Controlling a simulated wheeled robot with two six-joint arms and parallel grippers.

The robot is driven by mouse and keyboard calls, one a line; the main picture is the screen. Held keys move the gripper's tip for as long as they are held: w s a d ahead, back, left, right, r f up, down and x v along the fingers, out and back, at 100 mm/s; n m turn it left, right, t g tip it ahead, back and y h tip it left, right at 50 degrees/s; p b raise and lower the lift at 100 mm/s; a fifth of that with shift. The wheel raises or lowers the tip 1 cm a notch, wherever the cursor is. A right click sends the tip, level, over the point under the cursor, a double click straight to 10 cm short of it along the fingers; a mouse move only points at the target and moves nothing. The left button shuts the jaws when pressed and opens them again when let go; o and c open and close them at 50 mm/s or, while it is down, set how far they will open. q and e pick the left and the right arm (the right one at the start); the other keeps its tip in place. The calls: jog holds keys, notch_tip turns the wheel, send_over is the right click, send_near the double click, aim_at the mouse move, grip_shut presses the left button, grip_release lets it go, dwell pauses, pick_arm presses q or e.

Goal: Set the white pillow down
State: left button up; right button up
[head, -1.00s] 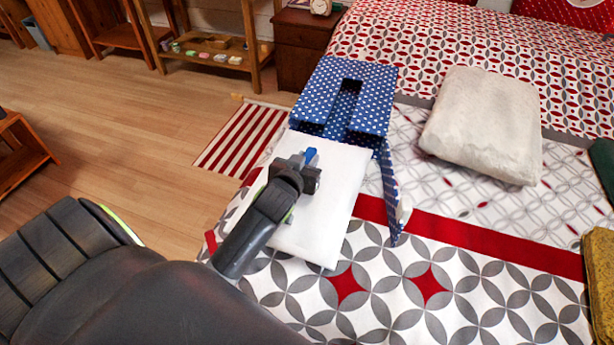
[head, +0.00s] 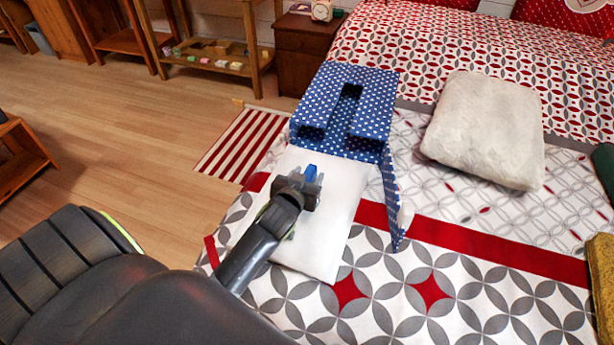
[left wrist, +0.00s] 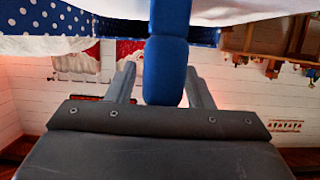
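The flat white pillow (head: 335,205) lies on the patterned bed in the head view, its far edge against a blue polka-dot box. A blue tab (head: 310,172) stands up over the pillow. My left gripper (head: 312,180) is just above the pillow at this tab. In the left wrist view, the tab (left wrist: 166,70) stands between the two spread fingers (left wrist: 160,85), with a clear gap on the left and a narrow one on the right. My left gripper and forearm hide part of the pillow. My right gripper is not in view.
The blue polka-dot box (head: 378,100) has a flap hanging at its right. A thick cream cushion (head: 485,130) lies farther right. A yellow cloth (head: 602,265) is at the right edge. Patterned bed cover in front of the pillow is bare. A striped rug (head: 240,145) lies on the floor.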

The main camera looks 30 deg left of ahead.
pick_arm(q)
jog(key=shift+s+d+r, duration=0.1)
jog(key=shift+s+r, duration=0.05)
jog(key=shift+s, duration=0.25)
jog(key=v, duration=1.1)
jog(key=shift+p, duration=0.45)
jog(key=shift+d, duration=0.1)
jog(key=shift+s, duration=0.1)
